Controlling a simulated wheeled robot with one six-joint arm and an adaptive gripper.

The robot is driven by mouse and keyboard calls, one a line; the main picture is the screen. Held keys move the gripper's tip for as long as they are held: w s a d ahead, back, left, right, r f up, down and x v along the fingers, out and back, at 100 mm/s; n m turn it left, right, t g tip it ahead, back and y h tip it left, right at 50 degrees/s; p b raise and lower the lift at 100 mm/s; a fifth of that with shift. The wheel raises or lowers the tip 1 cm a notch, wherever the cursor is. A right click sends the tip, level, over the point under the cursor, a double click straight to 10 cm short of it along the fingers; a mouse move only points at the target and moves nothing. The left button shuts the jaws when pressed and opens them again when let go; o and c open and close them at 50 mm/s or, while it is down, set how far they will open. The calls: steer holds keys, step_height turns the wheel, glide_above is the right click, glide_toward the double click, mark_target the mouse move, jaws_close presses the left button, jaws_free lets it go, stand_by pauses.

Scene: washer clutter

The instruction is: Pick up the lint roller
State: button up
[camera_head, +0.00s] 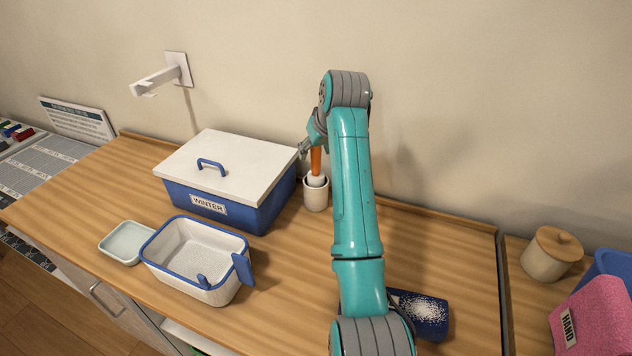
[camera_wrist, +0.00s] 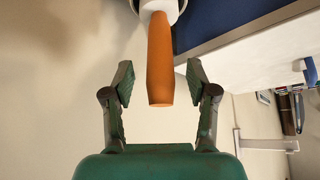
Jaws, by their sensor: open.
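The lint roller, with an orange handle (camera_head: 316,161) and a white head, stands upright in a small white cup (camera_head: 316,197) behind the counter's middle, right of the lidded box. In the wrist view its orange handle (camera_wrist: 160,58) points toward my gripper (camera_wrist: 160,82). The two fingers are open, one on each side of the handle's free end, with a visible gap on both sides. In the head view my gripper (camera_head: 305,147) is beside the handle, partly hidden by my arm. Most of the roller head is hidden in the cup.
A blue box marked WINTER (camera_head: 208,207) with a white lid (camera_head: 225,160) stands close left of the cup. A blue-rimmed basket (camera_head: 163,268) and pale dish (camera_head: 122,250) sit in front. The wall is close behind.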

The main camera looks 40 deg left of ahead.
steer(key=shift+a+f, duration=0.1)
steer(key=shift+f, duration=0.1)
jaws_close()
step_height(320, 180, up, 10)
steer(key=shift+r, duration=0.1)
stand_by(0.6)
